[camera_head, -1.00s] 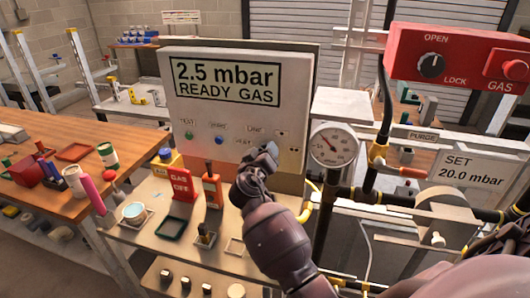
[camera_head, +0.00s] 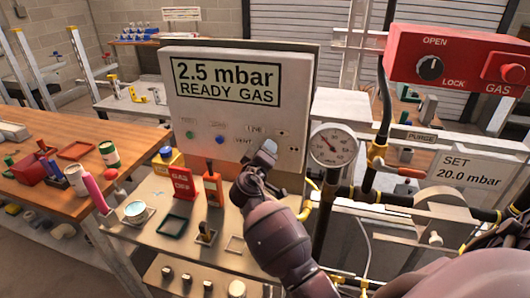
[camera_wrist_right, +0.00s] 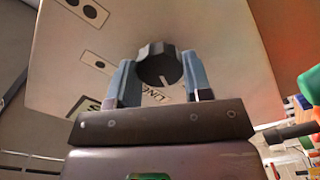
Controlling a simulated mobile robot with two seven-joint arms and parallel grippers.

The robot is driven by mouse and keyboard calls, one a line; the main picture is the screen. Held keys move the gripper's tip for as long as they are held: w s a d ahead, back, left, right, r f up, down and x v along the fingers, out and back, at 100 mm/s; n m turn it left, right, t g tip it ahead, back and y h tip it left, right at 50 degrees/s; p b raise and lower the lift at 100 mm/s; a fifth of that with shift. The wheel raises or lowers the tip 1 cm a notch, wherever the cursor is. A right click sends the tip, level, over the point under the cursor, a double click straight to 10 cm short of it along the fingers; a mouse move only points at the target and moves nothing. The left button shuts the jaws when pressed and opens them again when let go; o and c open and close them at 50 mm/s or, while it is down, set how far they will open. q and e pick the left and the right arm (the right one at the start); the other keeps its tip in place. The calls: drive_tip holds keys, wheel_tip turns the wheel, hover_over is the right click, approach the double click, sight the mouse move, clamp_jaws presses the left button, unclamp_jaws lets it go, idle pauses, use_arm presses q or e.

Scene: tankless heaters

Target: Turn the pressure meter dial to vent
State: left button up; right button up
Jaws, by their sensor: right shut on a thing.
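The pressure meter panel (camera_head: 225,118) is a pale box reading "2.5 mbar READY GAS", with LINE and VENT labels near its lower right. Its dark ridged dial (camera_wrist_right: 160,65) shows in the right wrist view, with a white mark pointing down in the picture, toward the LINE lettering. My right gripper (camera_wrist_right: 159,82) is shut on the dial, one blue-grey finger on each side. In the head view the right gripper (camera_head: 258,164) covers the dial at the panel's lower right. My left gripper is not in view.
A round gauge (camera_head: 333,145) and black pipes stand close to the right of the gripper. A red gas box (camera_head: 450,60) with an OPEN/LOCK knob hangs at upper right. The bench (camera_head: 150,250) below holds a red GAS OFF block (camera_head: 183,184) and an orange device (camera_head: 212,187).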

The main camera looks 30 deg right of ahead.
drive_tip(key=o, duration=0.9)
drive_tip(key=shift+b+v, duration=0.95)
drive_tip(key=shift+v, duration=4.5)
